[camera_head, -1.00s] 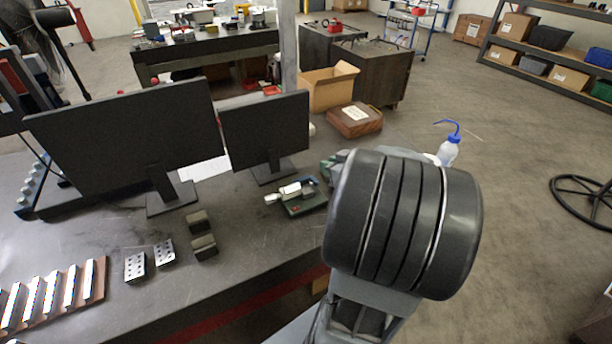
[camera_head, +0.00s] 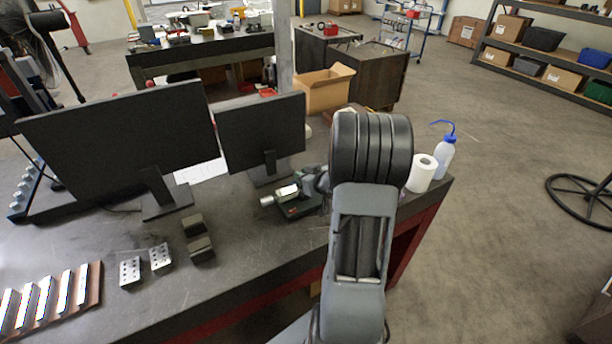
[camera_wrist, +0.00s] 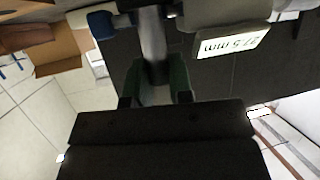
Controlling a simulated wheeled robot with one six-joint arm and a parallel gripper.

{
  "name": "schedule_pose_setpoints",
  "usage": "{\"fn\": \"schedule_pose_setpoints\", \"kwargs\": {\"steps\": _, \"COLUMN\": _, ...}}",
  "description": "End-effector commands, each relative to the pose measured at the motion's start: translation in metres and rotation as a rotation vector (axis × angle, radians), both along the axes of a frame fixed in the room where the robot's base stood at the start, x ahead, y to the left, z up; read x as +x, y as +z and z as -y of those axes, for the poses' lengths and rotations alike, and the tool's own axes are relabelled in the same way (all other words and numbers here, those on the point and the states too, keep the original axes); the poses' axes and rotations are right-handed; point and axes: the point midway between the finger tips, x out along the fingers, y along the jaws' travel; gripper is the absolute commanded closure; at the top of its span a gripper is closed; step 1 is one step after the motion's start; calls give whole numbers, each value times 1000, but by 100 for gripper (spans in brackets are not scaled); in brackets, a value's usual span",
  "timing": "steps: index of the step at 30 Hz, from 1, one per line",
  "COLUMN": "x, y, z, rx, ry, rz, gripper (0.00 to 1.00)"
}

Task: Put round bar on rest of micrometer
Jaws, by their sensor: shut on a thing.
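The micrometer (camera_head: 292,203) stands on the bench in front of the smaller monitor, on a dark green base. In the wrist view its pale body with a "27.5 mm" label (camera_wrist: 231,44) is close at the upper right, and a blue part (camera_wrist: 101,23) is at the upper left. My gripper (camera_wrist: 157,92) is shut on a grey round bar (camera_wrist: 153,38), which runs up the wrist picture between the label and the blue part. The bar is very near the micrometer. Whether it touches the rest cannot be told. In the head view my arm hides the bar.
Two monitors (camera_head: 125,140) (camera_head: 262,130) stand behind the micrometer. Dark blocks (camera_head: 199,240) and drilled metal blocks (camera_head: 130,271) lie to the left. A paper roll (camera_head: 422,173) and a wash bottle (camera_head: 444,158) stand at the bench's right end.

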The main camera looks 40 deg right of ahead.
Motion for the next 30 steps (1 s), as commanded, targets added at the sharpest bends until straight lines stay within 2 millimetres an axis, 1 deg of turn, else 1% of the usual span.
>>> {"fn": "schedule_pose_setpoints", "kwargs": {"steps": 3, "x": 0, "y": -5, "z": 0, "rx": -1, "ry": 0, "rz": 1, "gripper": 100}}
{"fn": "schedule_pose_setpoints", "kwargs": {"steps": 10, "x": 0, "y": -5, "z": 0, "rx": -1, "ry": 0, "rz": 2, "gripper": 100}}
{"fn": "schedule_pose_setpoints", "kwargs": {"steps": 15, "x": 0, "y": -10, "z": 0, "rx": -1, "ry": 0, "rz": 1, "gripper": 100}}
{"fn": "schedule_pose_setpoints", "kwargs": {"steps": 16, "x": 0, "y": -9, "z": 0, "rx": -1, "ry": 0, "rz": 1, "gripper": 76}}
{"fn": "schedule_pose_setpoints", "kwargs": {"steps": 18, "x": 0, "y": -8, "z": 0, "rx": -1, "ry": 0, "rz": 1, "gripper": 70}}
{"fn": "schedule_pose_setpoints", "kwargs": {"steps": 25, "x": 0, "y": -8, "z": 0, "rx": -1, "ry": 0, "rz": 1, "gripper": 69}}
{"fn": "schedule_pose_setpoints", "kwargs": {"steps": 28, "x": -1, "y": -2, "z": 0, "rx": -2, "ry": 1, "rz": 1, "gripper": 69}}
{"fn": "schedule_pose_setpoints", "kwargs": {"steps": 30, "x": -8, "y": -1, "z": 1, "rx": -3, "ry": -2, "rz": 3, "gripper": 69}}
